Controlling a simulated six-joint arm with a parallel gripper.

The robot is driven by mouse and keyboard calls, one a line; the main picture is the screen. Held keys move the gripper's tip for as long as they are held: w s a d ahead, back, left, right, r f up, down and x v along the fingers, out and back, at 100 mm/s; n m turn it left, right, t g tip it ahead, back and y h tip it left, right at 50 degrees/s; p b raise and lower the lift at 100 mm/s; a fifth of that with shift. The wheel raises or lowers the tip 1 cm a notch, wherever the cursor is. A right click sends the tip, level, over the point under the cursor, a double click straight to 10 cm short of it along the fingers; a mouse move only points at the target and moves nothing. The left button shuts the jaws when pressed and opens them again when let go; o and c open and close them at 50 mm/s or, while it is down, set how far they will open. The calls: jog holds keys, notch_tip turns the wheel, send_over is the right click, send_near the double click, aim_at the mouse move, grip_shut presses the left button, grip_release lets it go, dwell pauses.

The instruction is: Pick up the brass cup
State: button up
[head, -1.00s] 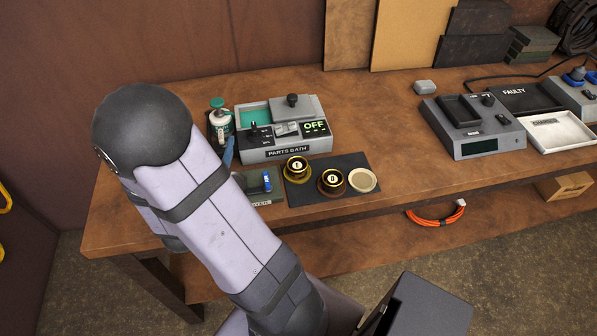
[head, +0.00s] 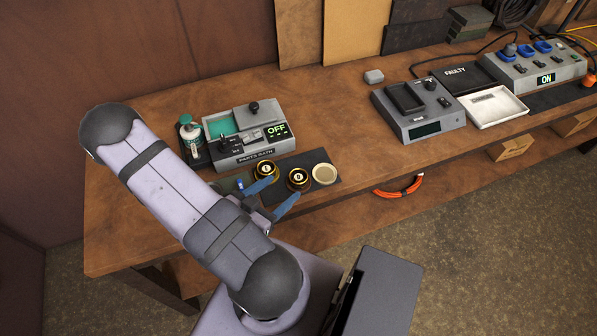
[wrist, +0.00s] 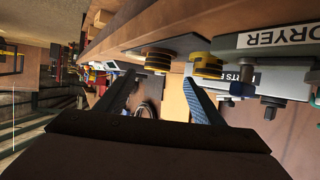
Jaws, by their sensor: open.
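Two dark-topped brass cups with gold rims stand on a dark mat (head: 328,188) near the bench's front edge. The left brass cup (head: 265,169) and the right brass cup (head: 298,178) each carry a pale letter on top. My gripper (head: 284,188) is open and empty, at the front of the mat, its blue fingers pointing toward the cups. In the wrist view, the right cup (wrist: 158,60) shows beyond the gap between my fingers (wrist: 159,78). The left cup (wrist: 207,65) shows beyond the right-hand finger. Neither cup is gripped.
A cream round dish (head: 324,173) sits right of the cups. A grey device (head: 418,110) and a white tray (head: 494,107) are farther right. Bench between is clear.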

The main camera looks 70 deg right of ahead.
aim_at(297, 179)
jog(key=shift+s+f, duration=0.15)
jog(key=shift+s+d+f+b, duration=0.15)
jog(key=shift+d+f+b, duration=0.15)
jog(key=shift+d+b, duration=0.2)
jog(key=shift+d, duration=0.4)
jog(key=shift+s+d+f+p, duration=0.1)
jog(key=shift+s+d+p, duration=0.1)
jog(key=shift+d+p, duration=0.15)
jog(key=shift+p+x, duration=0.9)
jog(key=shift+x, duration=1.35)
jog(key=c, duration=1.1)
